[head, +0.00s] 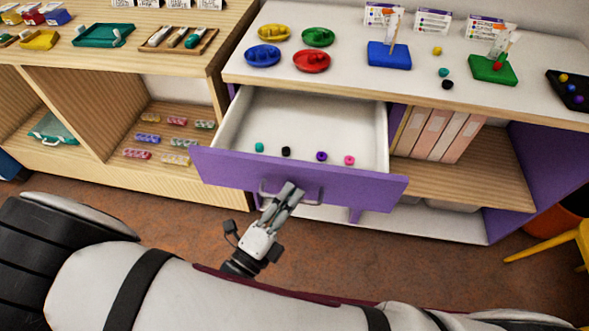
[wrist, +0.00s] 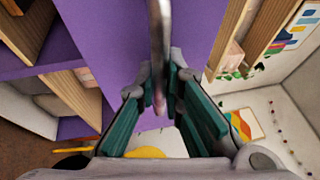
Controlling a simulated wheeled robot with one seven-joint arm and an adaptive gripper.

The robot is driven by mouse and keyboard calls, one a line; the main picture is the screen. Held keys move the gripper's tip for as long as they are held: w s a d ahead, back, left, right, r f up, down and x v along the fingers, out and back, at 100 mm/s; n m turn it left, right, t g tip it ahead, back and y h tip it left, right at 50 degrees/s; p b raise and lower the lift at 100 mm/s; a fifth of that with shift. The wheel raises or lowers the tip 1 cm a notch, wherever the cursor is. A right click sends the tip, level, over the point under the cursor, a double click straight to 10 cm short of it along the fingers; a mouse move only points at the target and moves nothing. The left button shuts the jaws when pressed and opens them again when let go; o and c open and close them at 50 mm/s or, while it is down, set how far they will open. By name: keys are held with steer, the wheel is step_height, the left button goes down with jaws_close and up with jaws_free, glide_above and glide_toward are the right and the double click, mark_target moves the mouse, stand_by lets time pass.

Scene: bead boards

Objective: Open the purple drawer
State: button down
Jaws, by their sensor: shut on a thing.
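The purple drawer (head: 230,173) is pulled well out of the white-topped shelf unit, and its white inside shows. Several beads lie in it: a teal bead (head: 259,147), a black bead (head: 286,151), a purple bead (head: 321,156) and a pink bead (head: 349,160). A grey bar handle (head: 314,199) is on the drawer front. My gripper (head: 289,192) is at the handle, its fingers closed around it. In the wrist view the handle (wrist: 160,45) runs between my fingers, with the purple front behind it.
On the white top (head: 365,85) stand coloured dishes, a blue board (head: 389,55), a green board (head: 493,69) and loose beads. Pink folders (head: 440,133) fill the bay to the right. A yellow chair (head: 560,240) is at the far right. Brown floor lies in front.

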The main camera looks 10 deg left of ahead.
steer(key=shift+s+a+f+p, duration=0.1)
steer(key=shift+s+p, duration=0.2)
steer(key=shift+s, duration=1.3)
steer(key=c, duration=1.7)
jaws_free()
